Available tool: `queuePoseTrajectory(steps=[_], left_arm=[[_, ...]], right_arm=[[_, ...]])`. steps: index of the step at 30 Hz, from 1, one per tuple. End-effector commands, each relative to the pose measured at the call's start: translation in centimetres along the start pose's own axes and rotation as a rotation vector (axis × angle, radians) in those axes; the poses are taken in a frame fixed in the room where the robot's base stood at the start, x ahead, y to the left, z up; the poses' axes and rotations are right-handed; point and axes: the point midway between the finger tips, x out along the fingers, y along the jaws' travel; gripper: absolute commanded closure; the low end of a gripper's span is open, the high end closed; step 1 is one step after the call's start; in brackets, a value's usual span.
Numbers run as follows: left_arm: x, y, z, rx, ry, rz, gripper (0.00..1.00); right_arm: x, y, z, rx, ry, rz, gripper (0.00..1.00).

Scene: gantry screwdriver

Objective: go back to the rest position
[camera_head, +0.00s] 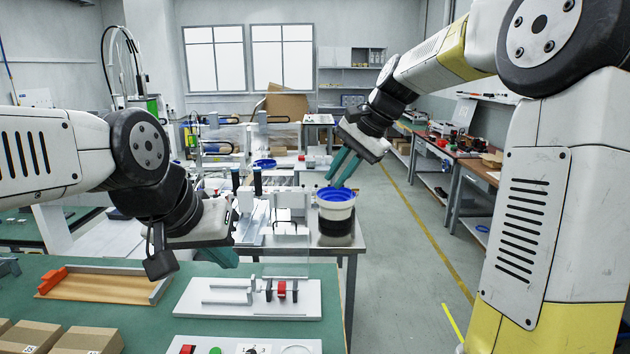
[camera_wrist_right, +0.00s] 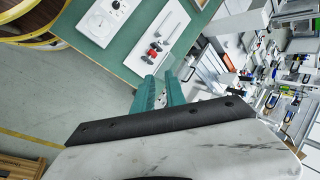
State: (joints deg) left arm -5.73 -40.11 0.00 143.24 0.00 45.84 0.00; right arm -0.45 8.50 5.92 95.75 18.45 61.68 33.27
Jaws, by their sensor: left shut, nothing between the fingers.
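My left gripper (camera_head: 228,258) is in the head view, above the green table near the white fixture plate. Its teal fingers are shut with nothing between them. My right gripper (camera_head: 342,172) is raised further back, above and near a bin with a blue rim (camera_head: 336,196). Its two teal fingers point down and stand apart. The right wrist view also shows this gripper (camera_wrist_right: 160,86) with an empty gap between its fingers. I cannot tell from the head view how high it is over the bin.
The white fixture plate (camera_head: 250,307) with red and black parts lies on the green table (camera_head: 140,330). A wooden tray (camera_head: 100,287) and several cardboard boxes (camera_head: 88,340) lie to the left. A workbench with a gantry stands behind. The grey floor (camera_head: 410,270) at right is clear.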

Motion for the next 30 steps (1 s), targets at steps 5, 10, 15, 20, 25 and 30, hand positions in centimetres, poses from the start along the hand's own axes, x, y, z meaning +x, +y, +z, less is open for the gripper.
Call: queuePoseTrajectory(steps=[5,10,15,20,25,30], left_arm=[[0.0,0.0,0.0,0.000,0.000,0.000,1.00],[0.0,0.0,0.0,0.000,0.000,0.000,1.00],[0.0,0.0,0.0,0.000,0.000,0.000,1.00],[0.0,0.0,0.0,0.000,0.000,0.000,1.00],[0.0,0.0,0.0,0.000,0.000,0.000,1.00],[0.0,0.0,0.0,0.000,0.000,0.000,1.00]], right_arm=[[-3.5,4.7,4.2,-0.188,0.111,0.039,0.84],[-5.5,9.7,7.8,-0.365,0.203,0.080,0.84],[-6.2,14.9,11.3,-0.541,0.284,0.125,0.84],[-5.9,18.8,13.7,-0.673,0.339,0.160,0.84],[-5.4,21.0,14.9,-0.750,0.367,0.181,0.84],[-5.2,21.4,15.1,-0.767,0.371,0.186,0.84]])
